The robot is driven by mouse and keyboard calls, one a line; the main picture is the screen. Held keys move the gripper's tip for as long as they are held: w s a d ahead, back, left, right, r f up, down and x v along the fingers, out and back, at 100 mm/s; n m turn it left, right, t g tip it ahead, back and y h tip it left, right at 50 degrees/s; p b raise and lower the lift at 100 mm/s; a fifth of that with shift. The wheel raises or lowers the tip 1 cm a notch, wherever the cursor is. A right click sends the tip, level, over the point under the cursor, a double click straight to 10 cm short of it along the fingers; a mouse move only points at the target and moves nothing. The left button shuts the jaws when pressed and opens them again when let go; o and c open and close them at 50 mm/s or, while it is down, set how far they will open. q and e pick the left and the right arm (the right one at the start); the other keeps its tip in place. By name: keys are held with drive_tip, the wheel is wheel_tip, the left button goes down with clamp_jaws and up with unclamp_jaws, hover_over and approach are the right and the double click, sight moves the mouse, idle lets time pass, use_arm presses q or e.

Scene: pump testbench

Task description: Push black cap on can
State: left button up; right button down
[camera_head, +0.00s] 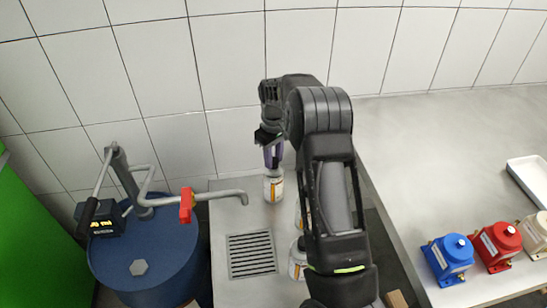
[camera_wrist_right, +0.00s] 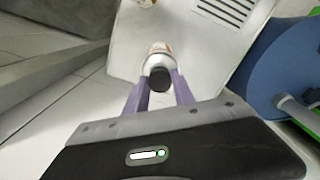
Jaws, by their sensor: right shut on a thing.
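A white can with an orange label (camera_head: 273,188) stands upright on the grey bench near the tiled wall. My right gripper (camera_head: 272,160) is directly above it, pointing down. In the right wrist view, its purple fingers (camera_wrist_right: 160,80) are closed around the black cap (camera_wrist_right: 158,79). The cap lines up over the top of the can (camera_wrist_right: 158,53). I cannot tell whether the cap is fully seated on the can. In the head view the cap is hidden by the fingers. My left gripper is out of view.
Another can (camera_head: 298,260) stands nearer, partly hidden by my right arm. A drain grate (camera_head: 251,254) and a blue barrel (camera_head: 150,262) with a pump and red-handled spout (camera_head: 187,206) are left. Blue (camera_head: 447,259) and red (camera_head: 496,246) pumps stand on the right table.

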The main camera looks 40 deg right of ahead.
drive_tip(key=shift+f, duration=0.1)
drive_tip(key=c, duration=1)
unclamp_jaws()
drive_tip(key=shift+o, duration=0.5)
drive_tip(key=o, duration=0.8)
drive_tip(key=shift+r+p, duration=0.8)
drive_tip(key=shift+r, duration=0.6)
drive_tip(key=shift+r+p, duration=1.35)
drive_tip(key=shift+r, duration=0.8)
